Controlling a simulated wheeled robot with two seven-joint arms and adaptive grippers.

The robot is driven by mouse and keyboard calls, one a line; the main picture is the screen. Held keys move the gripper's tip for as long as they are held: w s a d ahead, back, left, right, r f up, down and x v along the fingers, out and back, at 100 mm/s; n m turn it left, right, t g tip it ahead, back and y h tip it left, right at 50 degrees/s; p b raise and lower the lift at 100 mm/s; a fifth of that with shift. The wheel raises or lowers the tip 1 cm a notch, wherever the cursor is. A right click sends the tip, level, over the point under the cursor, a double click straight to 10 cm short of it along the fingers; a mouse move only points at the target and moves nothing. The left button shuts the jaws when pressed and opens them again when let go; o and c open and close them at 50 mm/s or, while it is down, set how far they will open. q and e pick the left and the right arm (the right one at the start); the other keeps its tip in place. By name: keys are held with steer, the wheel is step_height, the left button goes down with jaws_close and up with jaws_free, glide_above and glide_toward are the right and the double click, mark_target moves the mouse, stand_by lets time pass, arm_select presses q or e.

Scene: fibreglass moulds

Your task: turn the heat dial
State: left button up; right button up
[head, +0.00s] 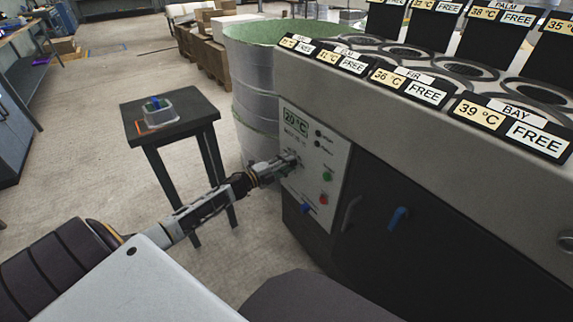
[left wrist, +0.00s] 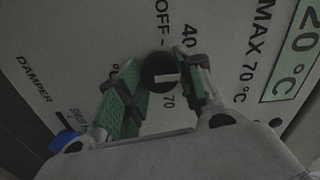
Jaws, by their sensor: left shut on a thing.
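The heat dial (left wrist: 160,74) is a round black knob with a pale mark on its face, seen in the left wrist view between printed OFF, 40 and 70 marks. My left gripper (head: 288,163) reaches the control panel (head: 336,160) in the head view and largely hides the dial there. In the left wrist view its two green-padded fingers (left wrist: 161,82) sit on either side of the dial, shut on it. The panel display (head: 296,122) reads 20 °C. My right gripper is not in view.
Below the dial are a green button (head: 328,176), a red button (head: 324,200) and a blue damper lever (head: 306,208). A black stool (head: 190,106) holding a clear tub stands left of my arm.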

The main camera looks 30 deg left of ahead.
arm_select(q)
steer(key=shift+f, duration=0.1)
stand_by(0.3)
steer(key=o, duration=1.1)
steer(key=shift+c, duration=0.2)
steer(key=shift+s, duration=0.15)
steer(key=v, duration=1.1)
steer(key=shift+s+a, duration=0.2)
steer(key=shift+s, duration=0.1)
stand_by(0.4)
